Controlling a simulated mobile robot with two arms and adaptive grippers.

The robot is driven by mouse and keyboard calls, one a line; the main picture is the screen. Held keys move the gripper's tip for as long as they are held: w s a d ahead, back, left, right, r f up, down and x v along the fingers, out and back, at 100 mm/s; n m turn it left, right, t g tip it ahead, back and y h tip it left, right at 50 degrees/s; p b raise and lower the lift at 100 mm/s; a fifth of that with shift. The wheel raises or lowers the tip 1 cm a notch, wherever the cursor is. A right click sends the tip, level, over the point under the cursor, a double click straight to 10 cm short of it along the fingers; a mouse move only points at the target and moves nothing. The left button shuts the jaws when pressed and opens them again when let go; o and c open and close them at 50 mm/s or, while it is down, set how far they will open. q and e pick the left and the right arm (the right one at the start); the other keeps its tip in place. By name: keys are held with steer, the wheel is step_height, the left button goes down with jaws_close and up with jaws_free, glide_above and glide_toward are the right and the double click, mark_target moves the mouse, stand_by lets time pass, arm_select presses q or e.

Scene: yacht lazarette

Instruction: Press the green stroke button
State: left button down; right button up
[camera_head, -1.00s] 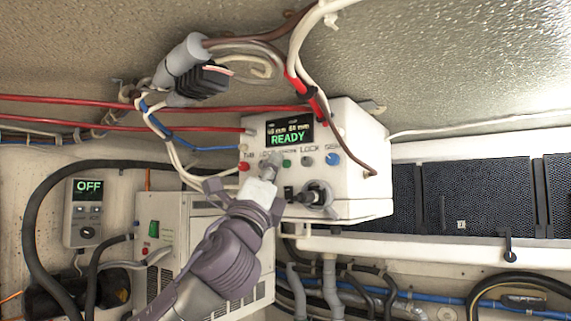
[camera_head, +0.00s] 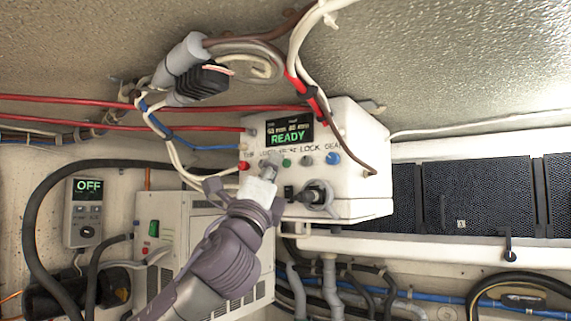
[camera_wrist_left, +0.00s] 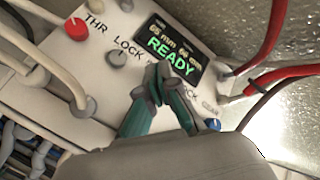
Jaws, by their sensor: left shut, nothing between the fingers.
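The green stroke button (camera_head: 287,162) is a small round button on the front of the white control box (camera_head: 360,185), below its screen (camera_head: 289,132), which reads READY. My left gripper (camera_head: 269,162) is shut and empty, with its tips in front of the panel just left of the green button. A gap cannot be judged. In the left wrist view the shut fingertips (camera_wrist_left: 160,76) lie below the READY screen (camera_wrist_left: 172,56), and the green button is hidden behind the fingers. My right gripper is not in view.
A red button (camera_head: 243,166) is left of my gripper; a grey button (camera_head: 307,161) and a blue button (camera_head: 333,158) are right of the green one. Cables (camera_head: 180,160) hang around the box.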

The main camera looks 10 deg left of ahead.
arm_select(q)
steer(key=shift+w, duration=0.1)
steer(key=shift+w+d, duration=0.2)
steer(key=shift+w, duration=0.1)
steer(key=shift+w+d, duration=0.1)
steer(key=shift+w, duration=0.25)
stand_by(0.8)
steer(key=shift+s, duration=0.15)
steer(key=shift+s+a, duration=0.25)
steer(key=shift+s, duration=0.35)
steer(key=s, duration=0.1)
steer(key=s+a, duration=0.1)
steer(key=s, duration=0.2)
steer(key=shift+s+a, duration=0.35)
